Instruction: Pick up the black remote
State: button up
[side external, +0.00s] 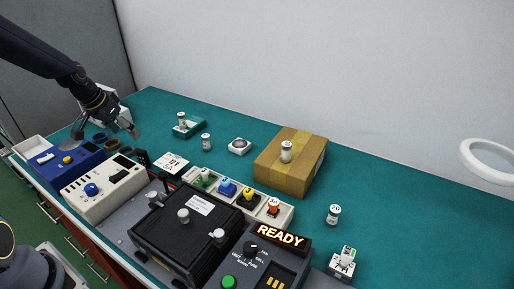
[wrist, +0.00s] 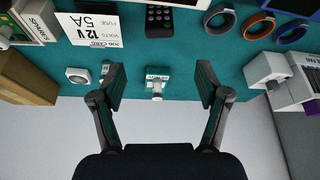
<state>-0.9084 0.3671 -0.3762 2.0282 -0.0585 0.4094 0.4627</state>
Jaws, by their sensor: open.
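The black remote (wrist: 159,18) lies on the teal mat near the top edge of the wrist view, with rows of buttons showing and its far end cut off. My gripper (wrist: 160,84) is open and empty, and the remote is beyond its fingertips, apart from them. In the side external view my gripper (side external: 130,130) hangs above the back left of the table. A small dark object (side external: 142,157) below it there may be the remote, but I cannot tell for sure.
A teal holder with a white canister (wrist: 156,83) shows between my fingers. A 12V 5A card (wrist: 95,28) lies left of the remote, and coloured rings (wrist: 220,19) lie right. A cardboard box (side external: 305,170), a black case (side external: 160,235) and instrument boxes crowd the table.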

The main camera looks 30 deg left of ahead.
aim_at(139, 150)
jog(key=x, duration=0.7)
jog(key=shift+w+f, duration=0.1)
jog(key=shift+f, duration=0.15)
jog(key=x, duration=0.4)
jog(key=shift+s+f, duration=0.3)
jog(key=shift+w+f, duration=0.2)
jog(key=shift+f, duration=0.3)
jog(key=c, duration=1.2)
jog(key=shift+r, duration=0.1)
